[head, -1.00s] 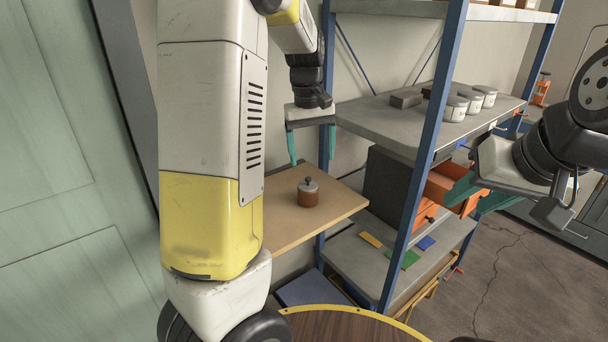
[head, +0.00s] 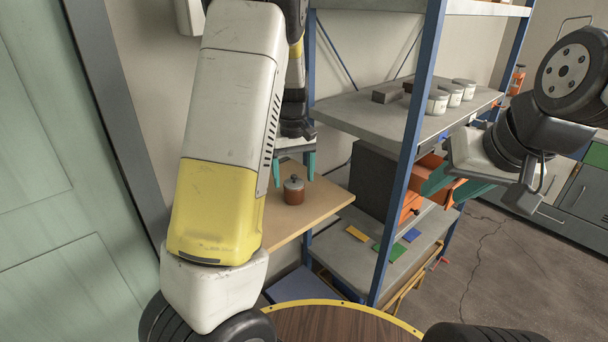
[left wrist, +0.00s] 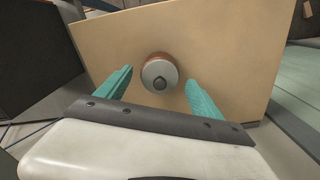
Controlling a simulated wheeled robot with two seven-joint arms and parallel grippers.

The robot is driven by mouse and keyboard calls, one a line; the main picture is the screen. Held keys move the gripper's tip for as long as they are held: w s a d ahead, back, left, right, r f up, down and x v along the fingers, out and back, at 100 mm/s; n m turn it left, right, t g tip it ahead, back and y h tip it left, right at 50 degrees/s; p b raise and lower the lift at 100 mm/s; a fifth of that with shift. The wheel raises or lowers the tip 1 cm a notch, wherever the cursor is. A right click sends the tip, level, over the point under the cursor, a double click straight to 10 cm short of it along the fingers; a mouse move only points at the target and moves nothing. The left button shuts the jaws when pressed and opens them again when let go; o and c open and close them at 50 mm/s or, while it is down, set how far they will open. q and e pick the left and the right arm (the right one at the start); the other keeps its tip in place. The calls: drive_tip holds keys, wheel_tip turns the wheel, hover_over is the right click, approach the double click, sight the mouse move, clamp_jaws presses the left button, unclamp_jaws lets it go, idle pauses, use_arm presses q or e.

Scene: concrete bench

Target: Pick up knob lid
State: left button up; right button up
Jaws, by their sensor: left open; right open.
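The knob lid (head: 294,181) is a grey disc with a dark knob on top of a small red-brown pot (head: 294,196). The pot stands upright on a light wooden board (head: 325,205). In the left wrist view the lid (left wrist: 153,80) is seen from above, just beyond and between the fingertips. My left gripper (head: 294,168) is open, with teal fingers pointing down above the lid; it also shows in the left wrist view (left wrist: 158,78). Nothing is between its fingers. My right gripper (head: 445,182) is open and empty at the right, away from the pot.
A blue-posted shelf rack (head: 410,150) stands right of the board. Its grey shelf (head: 365,118) holds several white tins and dark blocks. Coloured cards lie on a lower shelf (head: 372,265). An orange bin (head: 410,205) sits behind a post. The board around the pot is clear.

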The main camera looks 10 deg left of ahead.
use_arm(q)
drive_tip(key=c, duration=1.4)
drive_tip(key=shift+c, duration=0.2)
drive_tip(key=shift+r, duration=0.15)
